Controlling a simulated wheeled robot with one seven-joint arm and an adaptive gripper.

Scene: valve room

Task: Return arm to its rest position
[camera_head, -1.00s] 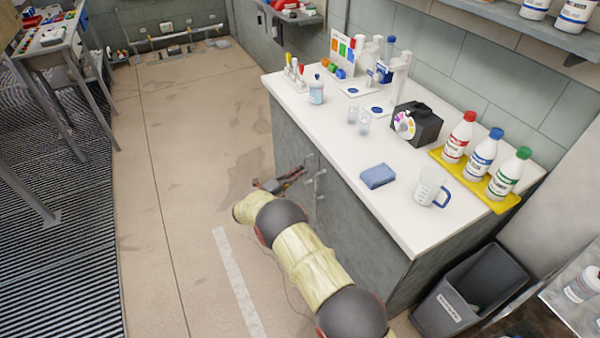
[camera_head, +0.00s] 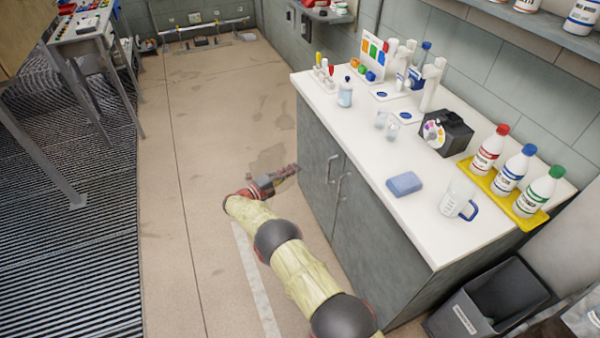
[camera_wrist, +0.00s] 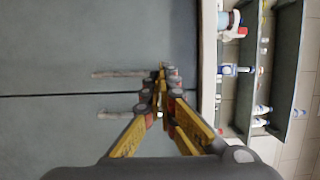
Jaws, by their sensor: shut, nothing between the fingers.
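My arm reaches up from the bottom of the head view, in front of the grey cabinet (camera_head: 330,170). My gripper (camera_head: 292,170) is at its far end, left of the cabinet's front and above the tan floor. In the wrist view my gripper (camera_wrist: 163,80) is shut and empty, its yellow fingers together. It points at the cabinet doors (camera_wrist: 70,50), which look closed. Two bar handles (camera_wrist: 120,74) lie beside the fingertips in the picture. In the head view the fingertips are apart from the door handles (camera_head: 338,186).
A dark bin (camera_head: 490,300) stands at lower right. Floor (camera_head: 190,200) left of my arm is clear.

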